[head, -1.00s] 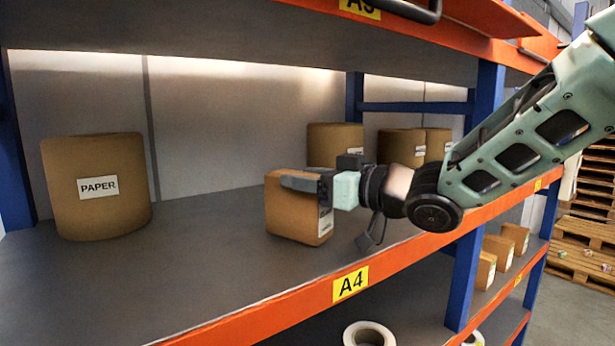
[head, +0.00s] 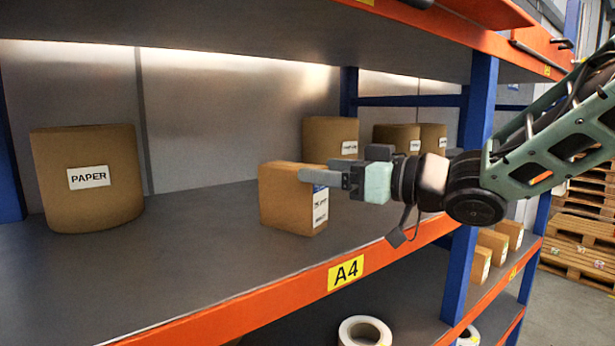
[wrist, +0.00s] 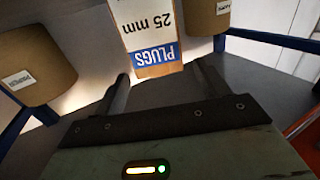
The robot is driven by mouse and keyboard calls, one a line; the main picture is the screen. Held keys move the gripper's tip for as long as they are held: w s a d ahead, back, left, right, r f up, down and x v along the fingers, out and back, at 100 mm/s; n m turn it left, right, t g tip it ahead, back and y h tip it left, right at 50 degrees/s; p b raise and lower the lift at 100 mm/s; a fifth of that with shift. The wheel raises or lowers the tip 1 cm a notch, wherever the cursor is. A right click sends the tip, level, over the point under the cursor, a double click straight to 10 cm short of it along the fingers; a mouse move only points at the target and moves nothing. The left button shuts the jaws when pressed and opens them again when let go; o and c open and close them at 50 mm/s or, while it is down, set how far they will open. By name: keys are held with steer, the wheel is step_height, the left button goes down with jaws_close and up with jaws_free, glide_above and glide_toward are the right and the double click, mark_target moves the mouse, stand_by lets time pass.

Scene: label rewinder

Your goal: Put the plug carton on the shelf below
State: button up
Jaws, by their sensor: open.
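The plug carton (head: 280,197) is a brown box with a white and blue label on its right side. It stands upright on the A4 shelf (head: 200,262), near the front edge. The wrist view shows its label reading "PLUGS 25 mm" (wrist: 150,32), upside down. My gripper (head: 318,175) is open, just to the right of the carton. In the wrist view the two fingers (wrist: 160,84) point at the labelled face, with the carton beyond their tips. The head view does not clearly show whether a finger touches it. The shelf below (head: 405,325) shows only in part.
A large brown roll labelled PAPER (head: 88,180) stands at the left. Several brown cartons and rolls (head: 331,138) stand at the back right. A white roll (head: 364,331) lies on the lower shelf, with small cartons (head: 492,250) farther right. An orange beam (head: 290,294) edges the A4 shelf.

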steer(key=b+v, duration=0.1)
steer(key=v, duration=0.5)
steer(key=shift+s+d, duration=0.2)
steer(key=shift+d, duration=0.1)
